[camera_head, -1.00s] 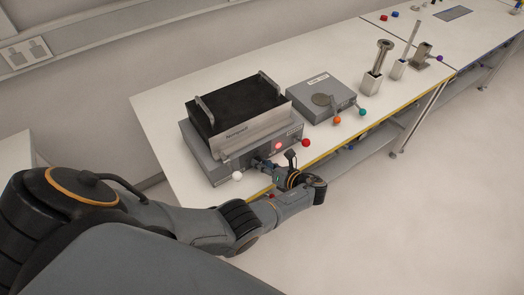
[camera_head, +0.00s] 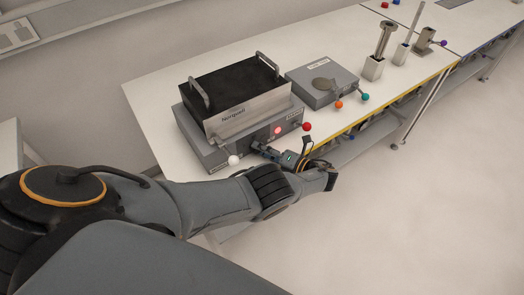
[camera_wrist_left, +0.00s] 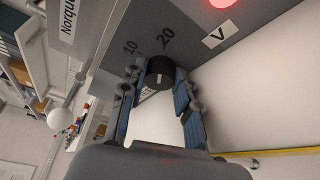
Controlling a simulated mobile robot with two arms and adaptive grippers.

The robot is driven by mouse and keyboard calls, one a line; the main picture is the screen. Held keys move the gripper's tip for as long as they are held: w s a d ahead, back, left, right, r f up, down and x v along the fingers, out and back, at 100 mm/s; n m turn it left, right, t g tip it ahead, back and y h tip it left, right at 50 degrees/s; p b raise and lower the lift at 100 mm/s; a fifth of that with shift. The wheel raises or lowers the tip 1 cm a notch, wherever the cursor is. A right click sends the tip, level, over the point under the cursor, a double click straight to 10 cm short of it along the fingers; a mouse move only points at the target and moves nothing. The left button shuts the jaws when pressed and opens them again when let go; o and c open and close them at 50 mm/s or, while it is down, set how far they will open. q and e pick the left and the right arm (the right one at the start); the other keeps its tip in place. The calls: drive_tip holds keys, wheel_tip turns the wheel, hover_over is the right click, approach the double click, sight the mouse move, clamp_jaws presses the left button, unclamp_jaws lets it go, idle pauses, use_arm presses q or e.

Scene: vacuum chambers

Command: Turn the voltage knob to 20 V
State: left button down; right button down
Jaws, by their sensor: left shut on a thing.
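The voltage knob (camera_wrist_left: 160,72) is a small black cylinder on the grey front panel of the power unit. In the left wrist view it sits between my left gripper's two fingers, below the printed "10" and "20" and left of the "V" label (camera_wrist_left: 220,34). I cannot tell which number it points to. My left gripper (camera_head: 260,147) reaches the unit's front panel in the head view and is shut on the knob. It also shows in the left wrist view (camera_wrist_left: 158,92). The knob is hidden in the head view. My right gripper is not in view.
The power unit (camera_head: 205,150) carries a black-topped metal box (camera_head: 238,88). A red light (camera_head: 278,130) glows on its panel, with white (camera_head: 234,160) and red (camera_head: 307,126) balls at its front corners. Another grey device (camera_head: 322,87) stands to the right. The floor in front is clear.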

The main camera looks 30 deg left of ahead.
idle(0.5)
use_arm(q)
drive_tip(key=c, duration=1.3)
unclamp_jaws()
drive_tip(key=shift+o, duration=0.2)
